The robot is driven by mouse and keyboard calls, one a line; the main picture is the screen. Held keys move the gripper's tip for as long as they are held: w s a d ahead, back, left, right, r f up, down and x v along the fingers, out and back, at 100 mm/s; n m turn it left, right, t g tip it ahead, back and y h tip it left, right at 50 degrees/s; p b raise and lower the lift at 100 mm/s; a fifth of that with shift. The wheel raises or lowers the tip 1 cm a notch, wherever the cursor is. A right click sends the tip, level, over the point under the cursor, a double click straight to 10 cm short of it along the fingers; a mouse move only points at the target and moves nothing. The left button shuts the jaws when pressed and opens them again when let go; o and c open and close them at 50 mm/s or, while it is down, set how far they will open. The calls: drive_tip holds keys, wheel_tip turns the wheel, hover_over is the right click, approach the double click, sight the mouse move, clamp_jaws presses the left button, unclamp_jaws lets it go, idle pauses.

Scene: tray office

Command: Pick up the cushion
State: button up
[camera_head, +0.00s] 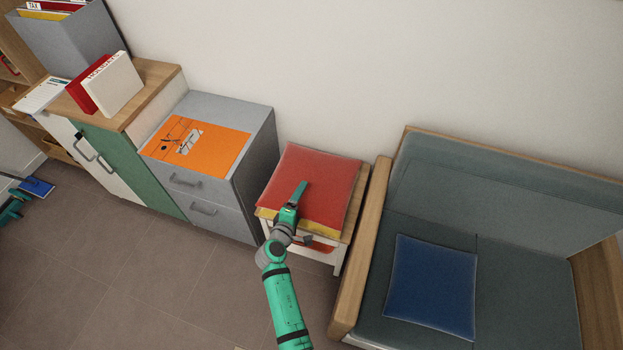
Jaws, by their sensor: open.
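A red cushion (325,178) lies flat on a small table (354,218) with a wooden top and white legs. A yellow layer (266,214) shows under its front edge. A blue cushion (432,287) lies on the seat of the grey-green sofa (510,290) at the right. My gripper (300,190) is over the front part of the red cushion, and it looks open and empty. I cannot tell whether it touches the red cushion. My arm hides part of the small table's front and the cushion's front edge.
A grey drawer cabinet (258,165) with an orange sheet (196,147) on top stands left of the small table. Further left is a green and white cupboard (140,165) with books (112,85). The tiled floor (150,280) in front is clear.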

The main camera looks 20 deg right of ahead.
drive_tip(key=shift+w+d, duration=0.1)
drive_tip(key=shift+w, duration=0.05)
drive_tip(key=c, duration=0.9)
drive_tip(key=shift+r, duration=0.15)
drive_tip(key=shift+r, duration=0.55)
drive_tip(key=s+r, duration=0.1)
drive_tip(key=r, duration=0.1)
drive_tip(key=s+r, duration=0.2)
drive_tip(key=r, duration=0.1)
drive_tip(key=s+r, duration=0.2)
drive_tip(key=shift+s+a+r, duration=0.1)
drive_tip(key=shift+a+r, duration=0.15)
drive_tip(key=shift+r, duration=0.15)
drive_tip(key=s+r, duration=0.1)
drive_tip(key=s, duration=0.2)
drive_tip(key=s+r, duration=0.1)
drive_tip(key=s, duration=0.2)
drive_tip(key=s+r, duration=0.2)
drive_tip(key=s, duration=0.1)
drive_tip(key=shift+a, duration=0.35)
drive_tip(key=shift+w, duration=0.1)
